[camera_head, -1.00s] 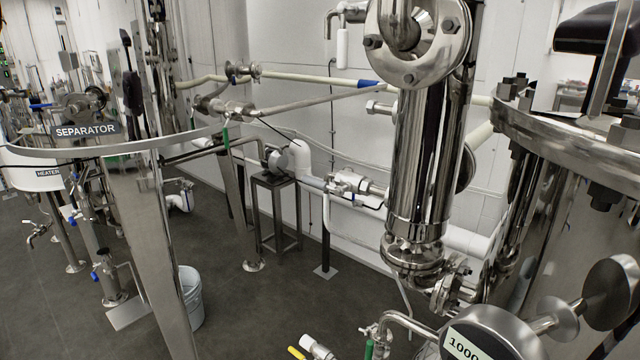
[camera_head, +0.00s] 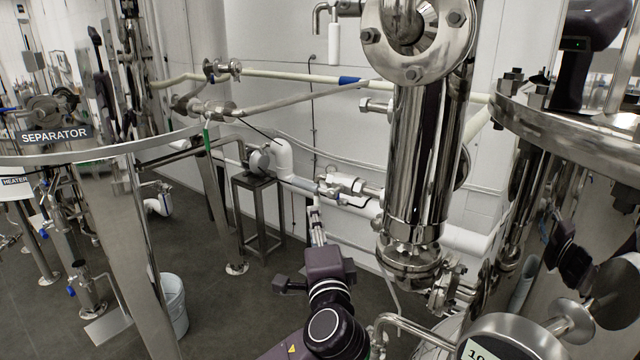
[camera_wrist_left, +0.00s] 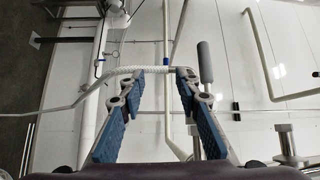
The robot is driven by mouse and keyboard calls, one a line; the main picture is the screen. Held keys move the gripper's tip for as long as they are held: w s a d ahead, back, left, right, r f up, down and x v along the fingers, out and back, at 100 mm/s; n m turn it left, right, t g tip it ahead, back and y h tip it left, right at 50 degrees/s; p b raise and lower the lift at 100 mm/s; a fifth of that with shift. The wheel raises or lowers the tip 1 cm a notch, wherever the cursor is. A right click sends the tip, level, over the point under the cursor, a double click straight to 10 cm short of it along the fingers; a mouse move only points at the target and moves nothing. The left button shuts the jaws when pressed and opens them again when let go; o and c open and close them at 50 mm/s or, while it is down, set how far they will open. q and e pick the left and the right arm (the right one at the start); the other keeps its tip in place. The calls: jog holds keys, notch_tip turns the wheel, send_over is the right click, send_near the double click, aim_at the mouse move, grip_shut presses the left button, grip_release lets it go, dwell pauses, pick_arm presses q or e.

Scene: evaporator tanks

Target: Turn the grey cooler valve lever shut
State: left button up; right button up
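The silver cooler valve (camera_head: 345,186) sits on the white pipe run near the wall in the head view. A small grey lever seems to show at its lower right (camera_head: 362,203), but it is too small to be sure. My left gripper (camera_head: 317,212) is raised just below and left of this valve, pointing away from me. In the left wrist view its two blue-padded fingers (camera_wrist_left: 152,75) are spread apart, with no object clearly held. A pale ribbed hose runs across near the fingertips; contact cannot be told. A grey rounded rod (camera_wrist_left: 205,62) shows beyond the right finger.
A tall steel column (camera_head: 415,150) stands right of my left arm. A large steel tank (camera_head: 600,130) fills the right side. A black stand (camera_head: 258,215) and the separator's legs stand left. A bucket (camera_head: 173,305) is on the floor.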

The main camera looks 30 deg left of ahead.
aim_at(304, 187)
pick_arm(q)
notch_tip(304, 187, up, 6)
jog(key=s+n+y, duration=0.1)
jog(key=s, duration=0.2)
jog(key=shift+t, duration=0.3)
jog(key=p+x, duration=0.2)
jog(key=x, duration=0.5)
jog(key=shift+p, duration=0.3)
jog(key=shift+w+a, duration=0.25)
jog(key=shift+w, duration=0.2)
grip_shut()
